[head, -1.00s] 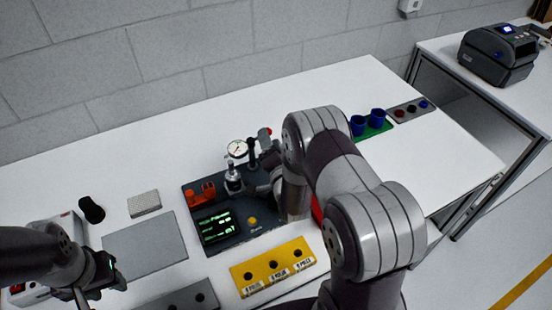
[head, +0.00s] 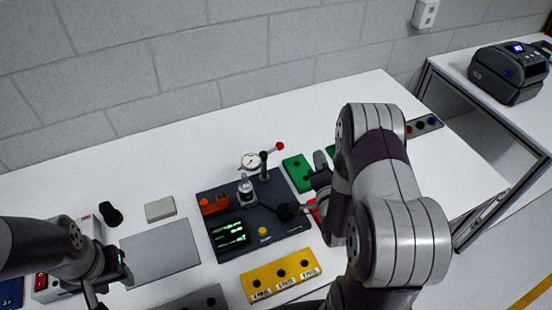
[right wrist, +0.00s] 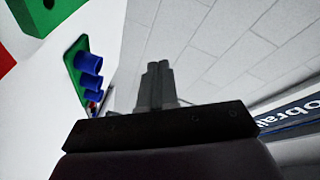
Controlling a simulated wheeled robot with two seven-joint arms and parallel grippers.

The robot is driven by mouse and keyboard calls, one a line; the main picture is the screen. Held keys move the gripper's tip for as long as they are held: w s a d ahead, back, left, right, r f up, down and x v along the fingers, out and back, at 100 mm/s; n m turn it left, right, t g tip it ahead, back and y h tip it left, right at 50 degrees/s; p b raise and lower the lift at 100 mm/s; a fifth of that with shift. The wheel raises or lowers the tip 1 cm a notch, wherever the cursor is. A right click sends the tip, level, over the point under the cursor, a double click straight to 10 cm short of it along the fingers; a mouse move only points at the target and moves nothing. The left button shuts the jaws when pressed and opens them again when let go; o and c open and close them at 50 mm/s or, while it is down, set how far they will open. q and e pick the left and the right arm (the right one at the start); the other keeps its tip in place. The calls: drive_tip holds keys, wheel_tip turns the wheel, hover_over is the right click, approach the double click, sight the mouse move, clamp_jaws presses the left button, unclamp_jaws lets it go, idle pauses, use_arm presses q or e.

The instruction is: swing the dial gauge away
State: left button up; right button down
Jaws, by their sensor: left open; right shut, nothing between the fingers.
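The dial gauge (head: 251,161) has a white round face and is carried on a black post (head: 264,166) at the back of the dark fixture (head: 292,184). It stands above a silver spindle piece (head: 245,190). A lever with a red ball (head: 280,146) sticks out from the post, to the back right. My right gripper (head: 320,160) is to the right of the fixture, apart from the gauge and lever; in the right wrist view its fingers (right wrist: 160,75) are together and empty. My left gripper (head: 92,294) is open at the lower left, far from the gauge.
A green block (head: 297,172) lies behind the fixture's right side, near my right gripper. Blue cups (right wrist: 88,68) on a green holder show in the right wrist view. A yellow holder (head: 281,276) lies in front and a grey mat (head: 160,253) to the left. The table behind the gauge is clear.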

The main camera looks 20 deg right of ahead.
wheel_tip(320, 180, up, 6)
drive_tip(key=d+g+y+p, duration=0.1)
drive_tip(key=d+y+p, duration=0.1)
drive_tip(key=y+p, duration=0.15)
drive_tip(key=n+g+y+p, duration=0.1)
drive_tip(key=n+g+y, duration=0.2)
drive_tip(key=g+y, duration=0.35)
approach(259, 168)
drive_tip(key=shift+t+y, duration=0.6)
drive_tip(key=shift+t, duration=0.05)
drive_tip(key=w+f+p, duration=0.1)
drive_tip(key=w+a+f+p, duration=0.1)
drive_tip(key=f+p, duration=0.1)
drive_tip(key=w+a+f+p, duration=0.1)
drive_tip(key=w, duration=0.1)
drive_tip(key=shift+a+f, duration=0.2)
drive_tip(key=shift+f, duration=0.05)
use_arm(q)
wheel_tip(259, 168, up, 14)
drive_tip(key=shift+f, duration=0.25)
use_arm(e)
drive_tip(key=shift+d, duration=0.1)
